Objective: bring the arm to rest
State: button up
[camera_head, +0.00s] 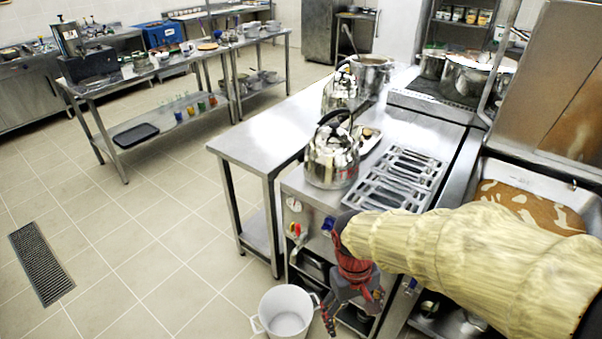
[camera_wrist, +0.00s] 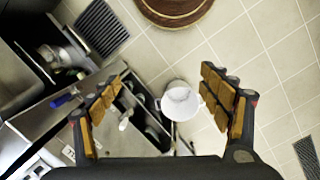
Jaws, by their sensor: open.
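My gripper (camera_head: 352,300) hangs in front of the stove unit in the head view, pointing down. My arm reaches in from the right in a pale yellow cover. In the wrist view my gripper (camera_wrist: 160,110) shows its two padded fingers spread wide apart with nothing between them that they touch. A white pot (camera_head: 285,312) stands on the floor just left of and below my gripper. It also shows in the wrist view (camera_wrist: 180,101), beyond the fingertips.
A shiny kettle (camera_head: 331,158) stands on the steel stove unit beside a burner grate (camera_head: 398,180). A steel table (camera_head: 262,138) stands behind.

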jog(key=s+d+r+m+t, duration=0.1)
jog(key=s+d+r+t, duration=0.2)
jog(key=r, duration=0.6)
jog(key=s+d+r+m+t+y+p, duration=0.1)
jog(key=s+d+r+m+t, duration=0.1)
jog(key=r, duration=0.7)
jog(key=shift+s+d+m+t, duration=0.3)
jog(key=shift+s+d+t, duration=0.45)
jog(key=shift+d, duration=0.2)
jog(key=shift+r, duration=0.1)
jog(key=shift+c, duration=0.3)
